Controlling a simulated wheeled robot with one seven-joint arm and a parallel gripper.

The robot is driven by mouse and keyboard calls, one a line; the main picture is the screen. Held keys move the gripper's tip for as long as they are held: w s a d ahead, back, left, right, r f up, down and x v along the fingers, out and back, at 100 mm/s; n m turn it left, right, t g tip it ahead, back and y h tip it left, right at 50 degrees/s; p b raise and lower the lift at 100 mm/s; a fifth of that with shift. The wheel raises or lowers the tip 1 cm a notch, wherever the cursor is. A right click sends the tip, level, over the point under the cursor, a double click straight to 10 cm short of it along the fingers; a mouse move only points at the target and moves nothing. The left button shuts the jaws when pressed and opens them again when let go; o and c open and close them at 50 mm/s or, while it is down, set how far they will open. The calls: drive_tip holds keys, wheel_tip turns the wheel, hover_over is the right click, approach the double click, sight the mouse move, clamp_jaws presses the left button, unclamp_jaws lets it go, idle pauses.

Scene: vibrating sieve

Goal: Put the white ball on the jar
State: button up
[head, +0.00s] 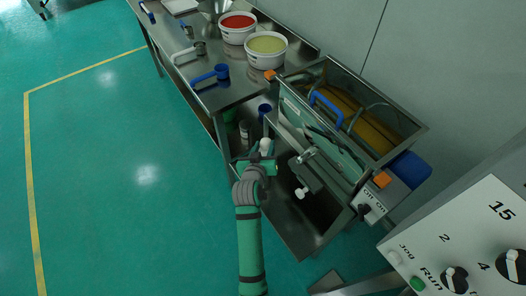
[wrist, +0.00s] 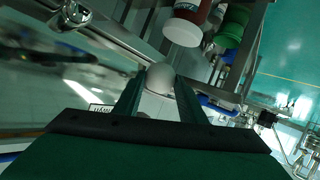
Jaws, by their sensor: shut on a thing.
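My gripper (head: 260,162) is shut on the white ball (wrist: 160,78), which sits between the two fingertips in the wrist view. In the head view the ball (head: 266,146) is a small pale shape at the gripper's tip, beside the steel sieve bench. A jar with a dark red body and a white end (wrist: 182,30) is beyond the fingertips in the wrist view, apart from the ball. I cannot tell for sure which container is the task's jar. A small pale container (head: 244,129) stands on the lower shelf in the head view, partly hidden.
The sieve machine (head: 345,125) stands right of my gripper, with a blue handle and clamps. Two white tubs, one with red (head: 237,22) and one with yellow contents (head: 267,46), stand on the bench. The floor at left is clear.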

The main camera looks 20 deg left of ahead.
drive_tip(key=shift+w+a+f, duration=0.4)
drive_tip(key=shift+w+f, duration=0.1)
drive_tip(key=shift+f, duration=0.2)
drive_tip(key=shift+a+f, duration=0.1)
drive_tip(key=shift+f, duration=1.55)
drive_tip(key=shift+f, duration=0.15)
drive_tip(key=o, duration=1)
drive_tip(key=shift+o, duration=0.2)
